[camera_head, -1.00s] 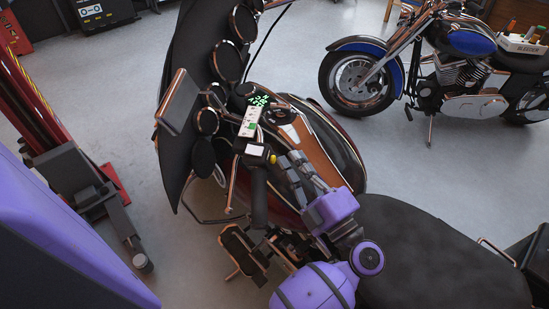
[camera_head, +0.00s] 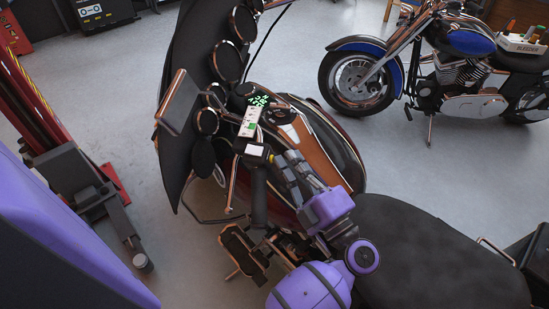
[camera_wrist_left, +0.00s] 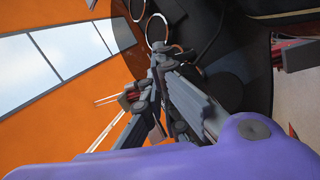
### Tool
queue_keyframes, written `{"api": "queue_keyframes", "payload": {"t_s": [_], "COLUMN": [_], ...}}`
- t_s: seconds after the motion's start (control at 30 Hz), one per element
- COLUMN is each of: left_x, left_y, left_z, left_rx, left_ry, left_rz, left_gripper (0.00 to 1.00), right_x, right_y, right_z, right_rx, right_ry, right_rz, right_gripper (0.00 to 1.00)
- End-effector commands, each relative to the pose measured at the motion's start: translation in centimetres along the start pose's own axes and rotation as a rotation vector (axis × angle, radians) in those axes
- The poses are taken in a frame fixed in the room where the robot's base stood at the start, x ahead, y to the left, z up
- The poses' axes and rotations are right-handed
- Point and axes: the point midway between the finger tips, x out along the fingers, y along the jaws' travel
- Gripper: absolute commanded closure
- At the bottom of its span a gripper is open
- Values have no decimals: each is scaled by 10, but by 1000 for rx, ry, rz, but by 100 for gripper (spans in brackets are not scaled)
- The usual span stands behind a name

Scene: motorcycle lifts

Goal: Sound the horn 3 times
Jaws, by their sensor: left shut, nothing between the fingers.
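The motorcycle in front of me has a black handlebar grip (camera_head: 259,196) with a dark switch housing (camera_head: 254,148) at its inner end. A small yellow button (camera_head: 271,158) shows on the housing's right side; I take it for the horn button. My left gripper (camera_head: 277,161) is shut and empty, its fingertips at or very close to the yellow button; I cannot tell whether they touch it. In the left wrist view the shut fingers (camera_wrist_left: 158,62) reach toward dark round parts, and the button is not clearly visible. My right gripper is not in view.
A small white box with a green display (camera_head: 250,122) sits above the housing. The motorcycle's black seat (camera_head: 430,255) lies right of my left arm. A blue motorcycle (camera_head: 450,75) stands behind, and a red lift post (camera_head: 35,105) is at left. Grey floor between is clear.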

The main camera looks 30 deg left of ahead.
Motion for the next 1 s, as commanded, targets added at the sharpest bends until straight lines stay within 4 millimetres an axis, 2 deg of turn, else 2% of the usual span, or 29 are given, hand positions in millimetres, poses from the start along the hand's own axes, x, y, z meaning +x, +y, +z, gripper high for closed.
{"api": "queue_keyframes", "payload": {"t_s": [0.57, 1.0], "left_x": [1, -12], "left_y": [0, 8], "left_z": [-1, 9], "left_rx": [0, 0], "left_ry": [2, 1], "left_rz": [0, -1], "left_gripper": [100, 100], "right_x": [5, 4], "right_y": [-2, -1], "right_z": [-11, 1], "right_rx": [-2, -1], "right_ry": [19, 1], "right_rz": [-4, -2], "right_gripper": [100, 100]}}
